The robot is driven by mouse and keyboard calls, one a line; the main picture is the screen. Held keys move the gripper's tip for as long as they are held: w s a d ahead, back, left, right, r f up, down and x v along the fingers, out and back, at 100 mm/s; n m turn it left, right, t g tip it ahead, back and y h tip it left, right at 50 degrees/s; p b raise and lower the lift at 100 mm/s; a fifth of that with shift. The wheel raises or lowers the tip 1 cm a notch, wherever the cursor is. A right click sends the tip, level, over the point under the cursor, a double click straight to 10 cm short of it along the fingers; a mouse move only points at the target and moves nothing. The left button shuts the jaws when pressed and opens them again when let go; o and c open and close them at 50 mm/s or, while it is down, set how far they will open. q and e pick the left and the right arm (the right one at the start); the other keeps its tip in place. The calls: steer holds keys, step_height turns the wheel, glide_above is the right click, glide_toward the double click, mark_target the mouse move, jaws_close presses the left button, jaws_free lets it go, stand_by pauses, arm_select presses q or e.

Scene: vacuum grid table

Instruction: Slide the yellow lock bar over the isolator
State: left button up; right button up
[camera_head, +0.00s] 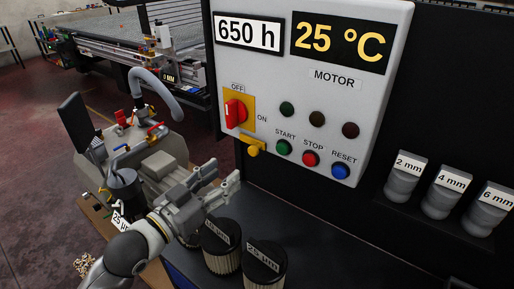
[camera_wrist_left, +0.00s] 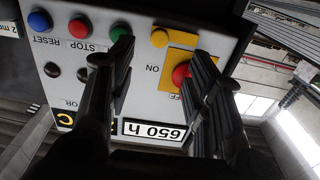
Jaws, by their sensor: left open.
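The isolator, a red rotary knob (camera_head: 235,112) on a yellow plate, is at the left of the grey control panel, between the OFF and ON labels. The yellow lock bar (camera_head: 249,140) with its round yellow knob (camera_head: 254,151) sits just below the plate, clear of the red knob. My left gripper (camera_head: 226,177) is open and empty, below and in front of the lock bar. In the left wrist view, upside down, the lock bar's knob (camera_wrist_left: 159,38) shows between the fingers, and one finger partly covers the isolator (camera_wrist_left: 181,73). My right gripper is not in view.
Green START (camera_head: 283,147), red STOP (camera_head: 310,158) and blue RESET (camera_head: 340,171) buttons lie right of the lock bar. Labelled filters (camera_head: 265,262) stand on the dark table below my gripper. A pump (camera_head: 158,160) is behind the left arm.

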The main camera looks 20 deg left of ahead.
mark_target(251, 153)
arm_select(q)
steer(key=p+x, duration=0.2)
steer(key=x, duration=0.7)
steer(key=shift+w+d, duration=0.1)
steer(key=shift+w, duration=0.25)
steer(key=shift+c, duration=1.3)
jaws_close()
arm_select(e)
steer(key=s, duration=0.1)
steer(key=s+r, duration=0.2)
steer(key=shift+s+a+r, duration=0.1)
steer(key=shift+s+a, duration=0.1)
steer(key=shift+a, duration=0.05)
